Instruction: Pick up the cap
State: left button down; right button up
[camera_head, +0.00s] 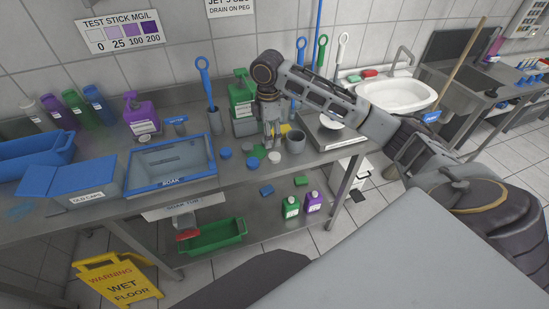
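Several small caps lie on the steel bench right of the soak tub. Two are blue, one (225,153) nearer the tub and one (253,162) closer to the bench's front edge. A green cap (258,150) lies beside them, and a pale grey-white cap (274,157) lies to its right. The task does not say which cap. My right gripper (271,142) points down just above and behind the pale cap, beside a grey cup (295,142). Its fingers are small here, and I cannot tell whether they are open or touch anything. My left gripper is not in view.
The blue-rimmed soak tub (170,160) and blue old-caps box (70,179) stand left. A green pump bottle (242,95) stands behind my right gripper. A scale (327,132) is right of the cup. A wet-floor sign (118,279) stands before the bench.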

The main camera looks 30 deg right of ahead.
jog(key=shift+w+d+r, duration=0.2)
jog(key=shift+d+r, duration=0.75)
jog(key=shift+r, duration=0.05)
jog(key=shift+f, duration=0.1)
send_over(275, 156)
jog(key=shift+a+f, duration=0.2)
jog(key=shift+f, duration=1.95)
jog(key=shift+a+f, duration=0.2)
jog(key=shift+f, duration=1.9)
jog(key=shift+w+d+f+p, duration=0.1)
jog(key=shift+d+f+p, duration=0.1)
jog(key=shift+f, duration=1.1)
jog(key=shift+d+f+p, duration=0.15)
jog(key=shift+f, duration=1.15)
jog(key=c, duration=0.7)
